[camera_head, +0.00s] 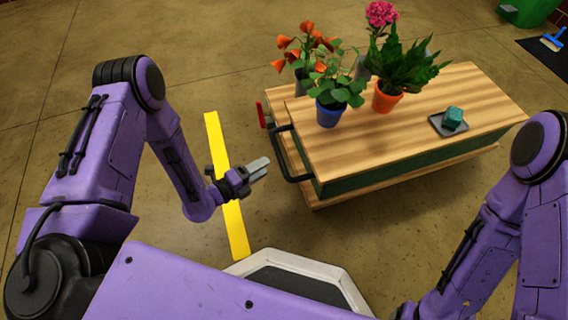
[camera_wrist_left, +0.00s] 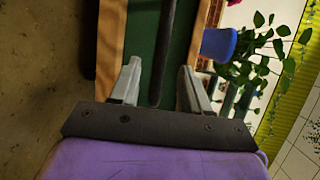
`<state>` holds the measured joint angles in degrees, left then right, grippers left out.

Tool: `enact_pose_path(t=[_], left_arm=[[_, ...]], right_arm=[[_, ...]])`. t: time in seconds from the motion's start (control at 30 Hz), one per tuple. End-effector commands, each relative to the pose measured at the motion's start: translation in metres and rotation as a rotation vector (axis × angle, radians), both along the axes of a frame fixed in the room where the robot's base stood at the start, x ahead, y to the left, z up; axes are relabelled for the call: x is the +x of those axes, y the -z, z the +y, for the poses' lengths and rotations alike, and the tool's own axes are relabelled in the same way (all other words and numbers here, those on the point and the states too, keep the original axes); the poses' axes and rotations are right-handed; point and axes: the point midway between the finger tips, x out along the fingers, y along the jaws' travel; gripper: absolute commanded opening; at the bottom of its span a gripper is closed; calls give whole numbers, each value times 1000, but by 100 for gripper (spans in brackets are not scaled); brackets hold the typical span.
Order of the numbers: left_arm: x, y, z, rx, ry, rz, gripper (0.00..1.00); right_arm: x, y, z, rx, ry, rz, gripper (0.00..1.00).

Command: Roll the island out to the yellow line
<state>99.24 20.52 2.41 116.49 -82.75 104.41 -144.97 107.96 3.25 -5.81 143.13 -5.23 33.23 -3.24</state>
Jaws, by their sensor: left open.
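The island (camera_head: 400,140) is a low cart with a wooden top and green sides, right of the yellow line (camera_head: 212,135) on the floor. Floor shows between the line and the island. A black bar handle (camera_head: 282,158) sticks out from its left end. My left gripper (camera_head: 266,166) is open and empty, just left of the handle. In the left wrist view the handle (camera_wrist_left: 166,45) runs between the directions of the two open fingers, in front of the green panel (camera_wrist_left: 144,45). My right arm shows at the lower right; its gripper is out of view.
A red lever (camera_head: 261,114) stands at the island's left end. On top are a blue pot (camera_head: 328,116), an orange pot (camera_head: 385,98), flowers and a grey tray (camera_head: 437,124) with a teal block. The floor left of the island is clear.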

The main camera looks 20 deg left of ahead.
Motion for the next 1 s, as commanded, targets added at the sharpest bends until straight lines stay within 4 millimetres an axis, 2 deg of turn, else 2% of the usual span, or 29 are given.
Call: enact_pose_path(t=[0.2, 0.4, 0.57, 0.8, 0.93, 0.97, 1.0], left_arm=[[38, 10, -26, 0, 3, -5, 46], [70, 17, -46, -1, 0, -2, 46], [80, 17, -53, -1, -1, 3, 46], [81, 16, -53, -1, -1, 3, 46], [80, 16, -53, -1, -1, 3, 4], [80, 16, -53, -1, -1, 3, 0], [80, 16, -53, -1, -1, 4, 0]], right_arm=[[-21, 8, -5, 50, -112, 160, 76], [-10, 28, -20, 7, -143, 103, 76], [-2, 34, -27, -17, -146, 57, 76], [0, 34, -27, -20, -146, 50, 76], [0, 34, -27, -20, -146, 50, 76], [0, 34, -27, -20, -145, 50, 76], [0, 34, -27, -20, -145, 51, 76]])
